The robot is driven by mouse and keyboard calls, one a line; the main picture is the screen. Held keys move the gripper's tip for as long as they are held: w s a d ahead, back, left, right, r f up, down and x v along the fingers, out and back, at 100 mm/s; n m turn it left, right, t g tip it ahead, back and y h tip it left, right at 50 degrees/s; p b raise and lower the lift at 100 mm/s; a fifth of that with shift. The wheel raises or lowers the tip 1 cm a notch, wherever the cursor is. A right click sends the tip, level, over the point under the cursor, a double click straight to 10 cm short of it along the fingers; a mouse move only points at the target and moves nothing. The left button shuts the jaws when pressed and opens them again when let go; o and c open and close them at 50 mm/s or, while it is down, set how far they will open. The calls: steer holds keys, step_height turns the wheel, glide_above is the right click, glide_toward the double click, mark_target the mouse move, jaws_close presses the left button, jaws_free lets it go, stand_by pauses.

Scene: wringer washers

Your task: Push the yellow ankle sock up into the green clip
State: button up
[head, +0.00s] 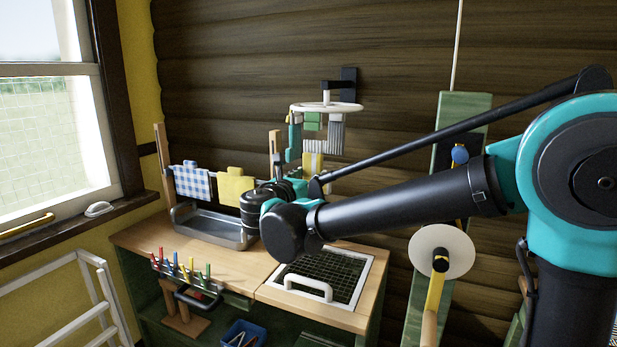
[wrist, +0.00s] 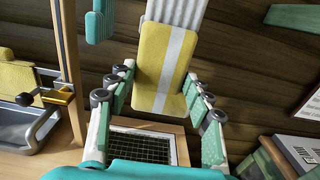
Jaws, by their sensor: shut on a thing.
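The yellow ankle sock (wrist: 160,60) has a pale stripe down its middle and hangs upright between the fingers of my gripper (wrist: 160,88), which is shut on it. In the head view the yellow sock (head: 312,162) shows below the round white hanger (head: 326,107), partly hidden by my arm. A grey-white ribbed piece (wrist: 175,10) is directly above the sock in the wrist view. A green piece (head: 313,122) hangs from the hanger; I cannot tell whether it is the green clip. The sock's top edge meets or overlaps the ribbed piece in view.
Teal (head: 294,140) and grey ribbed (head: 337,135) pieces hang close around the hanger. A blue checked cloth (head: 191,183) and a yellow cloth (head: 236,188) hang over a metal tray (head: 205,238). A wooden post (wrist: 68,60) stands left of my gripper.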

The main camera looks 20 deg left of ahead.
mark_target(313, 148)
steer(key=shift+r, duration=0.75)
stand_by(1.2)
steer(key=shift+o, duration=0.2)
steer(key=shift+r, duration=2.7)
steer(key=shift+c, duration=0.2)
steer(key=shift+w+r, duration=0.15)
steer(key=shift+w, duration=0.05)
steer(key=c, duration=0.3)
steer(key=shift+c, duration=0.3)
steer(key=o, duration=1.6)
steer(key=shift+s+a, duration=0.15)
steer(key=shift+s, duration=1.9)
steer(key=shift+s+a, duration=0.1)
steer(key=shift+s, duration=1.9)
